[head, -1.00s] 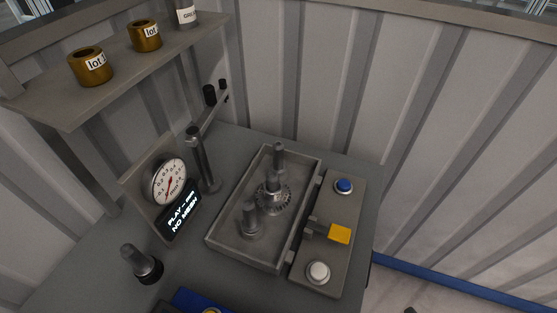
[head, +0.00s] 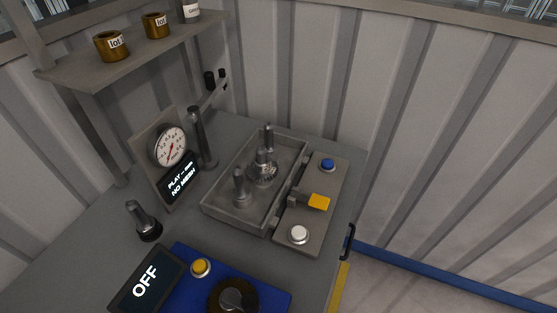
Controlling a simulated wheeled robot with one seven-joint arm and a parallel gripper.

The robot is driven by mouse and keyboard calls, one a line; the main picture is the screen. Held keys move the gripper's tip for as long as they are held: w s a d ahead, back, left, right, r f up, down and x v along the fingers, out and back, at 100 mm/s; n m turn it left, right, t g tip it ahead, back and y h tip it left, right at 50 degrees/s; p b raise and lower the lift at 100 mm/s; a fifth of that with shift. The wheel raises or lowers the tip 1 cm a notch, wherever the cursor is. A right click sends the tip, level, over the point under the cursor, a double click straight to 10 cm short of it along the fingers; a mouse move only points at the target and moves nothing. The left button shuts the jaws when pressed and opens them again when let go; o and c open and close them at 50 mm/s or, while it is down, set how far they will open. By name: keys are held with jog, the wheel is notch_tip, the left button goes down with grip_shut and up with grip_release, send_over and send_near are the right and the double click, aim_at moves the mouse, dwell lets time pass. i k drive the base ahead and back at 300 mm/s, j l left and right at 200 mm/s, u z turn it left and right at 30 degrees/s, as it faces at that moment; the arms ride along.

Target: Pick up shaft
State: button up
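A grey metal pin, likely the shaft (head: 140,214), stands slightly tilted in the picture, with its lower end in a black round holder (head: 150,233) at the left of the bench. Other upright grey posts stand in a shallow grey tray (head: 225,219): a front post (head: 240,186), a middle one with a toothed gear (head: 263,173) around it, and a back post (head: 268,137). I cannot tell for sure which of these is the shaft. My gripper is not in view.
A dial gauge (head: 170,146) and a "NO MESH" display (head: 180,179) stand behind the pin. A tall post (head: 199,140) rises beside them. A blue unit (head: 270,297) with an "OFF" screen (head: 146,281) is in front.

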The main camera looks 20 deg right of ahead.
aim_at(269, 144)
jog(key=k+u, duration=0.1)
jog(key=u, duration=0.7)
jog(key=k+u, duration=0.1)
jog(key=u, duration=0.3)
jog(key=l+u, duration=0.2)
jog(key=l, duration=0.8)
jog(key=k+l+u, duration=0.15)
jog(key=l, duration=0.85)
jog(key=i, duration=0.05)
